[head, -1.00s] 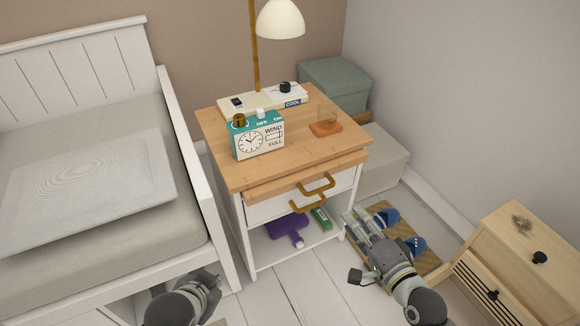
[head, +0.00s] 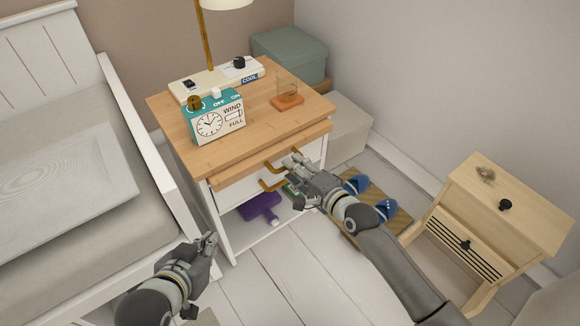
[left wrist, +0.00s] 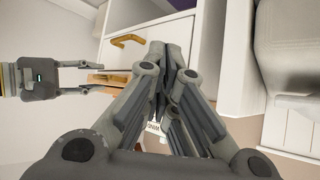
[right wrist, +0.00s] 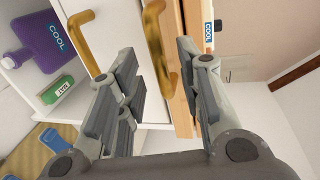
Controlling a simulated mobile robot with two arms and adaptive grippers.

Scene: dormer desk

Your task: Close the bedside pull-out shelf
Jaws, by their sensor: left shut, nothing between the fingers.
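The bedside cabinet (head: 228,200) has a wooden pull-out shelf (head: 228,177) under its top, standing out slightly at the front. The shelf's brass handle (right wrist: 158,45) and the white drawer's brass handle (right wrist: 88,42) show in the right wrist view. My right gripper (head: 288,164) is at the cabinet front. Its fingers are apart, with the shelf handle in the gap between them; I cannot tell whether they touch it. My left gripper (head: 210,240) is shut and empty, low between the bed and the cabinet. Its closed fingers (left wrist: 170,55) fill the left wrist view.
A clock (head: 215,118), a glass on an orange coaster (head: 287,102) and a lamp (head: 207,45) stand on top. A purple bottle (head: 260,207) sits in the lower compartment. The bed (head: 165,180) is left; slippers (head: 386,209) and a small wooden cabinet (head: 500,205) are right.

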